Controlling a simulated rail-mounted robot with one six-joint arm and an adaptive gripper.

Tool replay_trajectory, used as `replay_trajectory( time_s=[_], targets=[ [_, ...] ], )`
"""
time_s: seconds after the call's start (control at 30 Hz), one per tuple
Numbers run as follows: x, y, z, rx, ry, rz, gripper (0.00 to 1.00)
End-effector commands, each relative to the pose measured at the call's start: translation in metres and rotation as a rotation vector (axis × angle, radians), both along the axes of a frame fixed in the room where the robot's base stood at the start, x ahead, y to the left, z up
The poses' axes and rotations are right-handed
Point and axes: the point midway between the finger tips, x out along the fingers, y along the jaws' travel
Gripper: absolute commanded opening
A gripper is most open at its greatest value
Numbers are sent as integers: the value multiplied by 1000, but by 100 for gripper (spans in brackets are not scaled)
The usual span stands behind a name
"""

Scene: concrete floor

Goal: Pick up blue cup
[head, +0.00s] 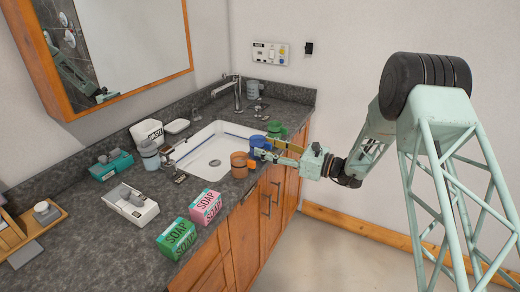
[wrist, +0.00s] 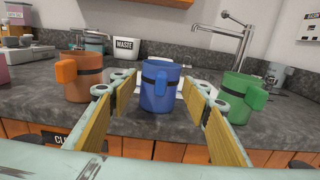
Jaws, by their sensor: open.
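The blue cup (wrist: 160,98) stands upright near the front edge of the dark counter, with a dark band near its top and its handle toward the camera. In the head view the blue cup (head: 257,145) is partly hidden by my gripper. My gripper (head: 263,153) is open, its two yellow-lined fingers on either side of the cup in the wrist view (wrist: 160,112). A gap shows between each finger and the cup.
An orange cup (wrist: 82,77) stands left of the blue cup and a green cup (wrist: 239,96) right of it. Behind is the white sink (head: 208,152) with a faucet (head: 232,91). Soap boxes (head: 205,206) stand along the counter's front.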

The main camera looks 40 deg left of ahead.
Motion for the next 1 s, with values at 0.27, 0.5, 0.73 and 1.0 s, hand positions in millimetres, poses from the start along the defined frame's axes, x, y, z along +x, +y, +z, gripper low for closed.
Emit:
replay_trajectory(
  time_s=[0.27, 0.5, 0.73, 1.0],
  targets=[
    [0, 0, 0, 0, 0, 0, 43],
    [0, 0, 0, 0, 0, 0, 22],
    [0, 0, 0, 0, 0, 0, 16],
    [0, 0, 1, 0, 0, 0, 16]
  ],
)
